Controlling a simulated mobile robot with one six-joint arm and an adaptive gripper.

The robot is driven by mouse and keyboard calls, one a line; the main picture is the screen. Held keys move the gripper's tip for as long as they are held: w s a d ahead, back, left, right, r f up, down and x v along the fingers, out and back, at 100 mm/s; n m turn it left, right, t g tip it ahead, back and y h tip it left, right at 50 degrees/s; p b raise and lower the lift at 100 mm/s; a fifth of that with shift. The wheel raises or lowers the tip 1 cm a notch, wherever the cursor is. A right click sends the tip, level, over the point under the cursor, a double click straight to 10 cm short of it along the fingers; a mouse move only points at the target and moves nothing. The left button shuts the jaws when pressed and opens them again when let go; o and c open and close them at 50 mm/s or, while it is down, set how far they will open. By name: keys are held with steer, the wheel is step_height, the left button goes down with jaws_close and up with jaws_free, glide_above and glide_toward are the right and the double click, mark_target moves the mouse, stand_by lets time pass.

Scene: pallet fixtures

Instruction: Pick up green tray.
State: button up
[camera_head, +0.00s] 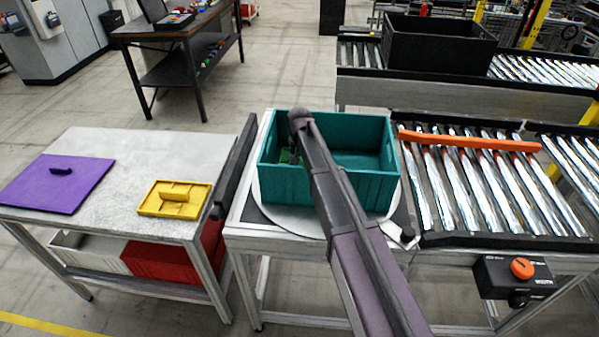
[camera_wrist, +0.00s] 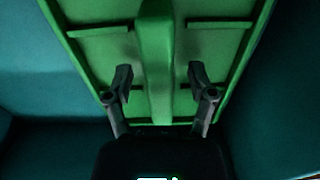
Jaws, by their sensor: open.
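The green tray (camera_wrist: 105,65) fills much of the wrist view, with a raised green handle bar (camera_wrist: 157,60) along its middle. It lies inside the teal crate (camera_head: 285,187); in the head view only a small green part of the tray (camera_head: 289,156) shows, the rest hidden by my arm and the crate wall. My gripper (camera_wrist: 160,78) is open, with one finger on each side of the handle. I cannot tell whether the fingers touch the handle. In the head view my arm reaches down into the crate and hides the fingers.
The crate stands on a round turntable plate (camera_head: 275,222). To the left, a table (camera_head: 120,145) bears a purple lid (camera_head: 57,183) and a yellow tray (camera_head: 174,199). To the right is a roller conveyor (camera_head: 480,190) with an orange bar (camera_head: 470,141). A black crate (camera_head: 437,48) sits behind.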

stand_by(0.3)
jaws_close()
steer(key=shift+r, duration=0.2)
step_height(320, 180, up, 10)
steer(key=p, duration=1)
steer(key=shift+f, duration=0.2)
stand_by(0.6)
